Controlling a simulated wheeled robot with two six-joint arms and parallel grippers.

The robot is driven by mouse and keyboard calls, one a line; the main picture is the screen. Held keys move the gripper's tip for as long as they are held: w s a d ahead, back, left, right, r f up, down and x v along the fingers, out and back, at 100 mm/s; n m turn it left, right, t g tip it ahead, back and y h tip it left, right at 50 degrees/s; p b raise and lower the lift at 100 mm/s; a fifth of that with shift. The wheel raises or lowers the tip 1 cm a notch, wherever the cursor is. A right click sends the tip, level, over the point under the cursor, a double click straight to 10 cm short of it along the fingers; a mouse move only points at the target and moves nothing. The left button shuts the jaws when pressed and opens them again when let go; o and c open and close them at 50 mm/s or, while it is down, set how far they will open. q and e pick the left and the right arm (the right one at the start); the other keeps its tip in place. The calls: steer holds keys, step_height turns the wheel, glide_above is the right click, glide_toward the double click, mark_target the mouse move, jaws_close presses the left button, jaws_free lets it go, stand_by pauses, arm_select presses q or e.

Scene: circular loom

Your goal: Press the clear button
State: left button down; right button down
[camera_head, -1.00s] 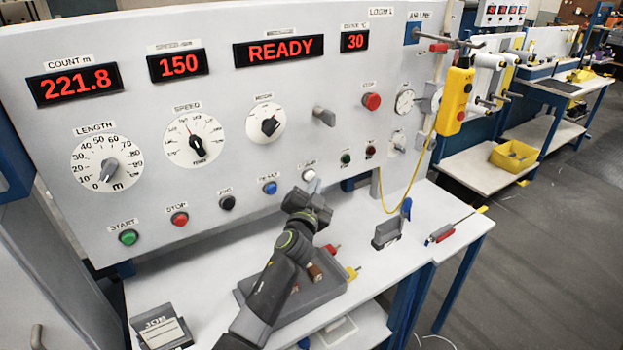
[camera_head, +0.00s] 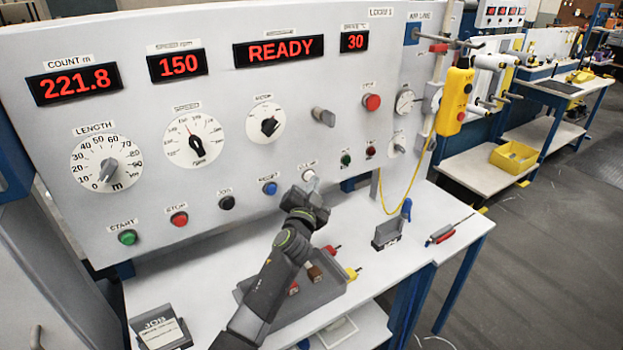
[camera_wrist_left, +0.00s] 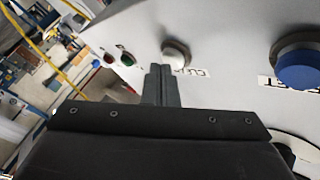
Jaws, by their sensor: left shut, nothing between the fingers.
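The clear button is a small white button (camera_head: 309,176) on the grey panel, right of the blue button, under a label that is partly hard to read. In the left wrist view the white button (camera_wrist_left: 176,53) stands just beyond the fingertips, beside its label. My left gripper (camera_head: 310,191) is in front of and slightly below the button. In the left wrist view its fingers (camera_wrist_left: 160,70) are shut together and empty. A small gap seems to remain between tips and button, but contact is hard to judge. My right gripper is not in view.
The blue button (camera_head: 270,188) is close on the left; it looks large in the wrist view (camera_wrist_left: 298,65). Small green (camera_head: 346,159) and red (camera_head: 370,151) lamps are to the right. A grey tray (camera_head: 325,290) with small parts lies on the bench below.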

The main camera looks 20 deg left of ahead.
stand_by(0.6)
arm_select(q)
steer(key=shift+s+d, duration=0.5)
steer(key=shift+d, duration=0.1)
steer(key=shift+s+d, duration=0.8)
steer(key=shift+d, duration=0.2)
steer(key=shift+s+d, duration=0.75)
steer(key=shift+d, duration=0.25)
steer(key=shift+a+f, duration=0.1)
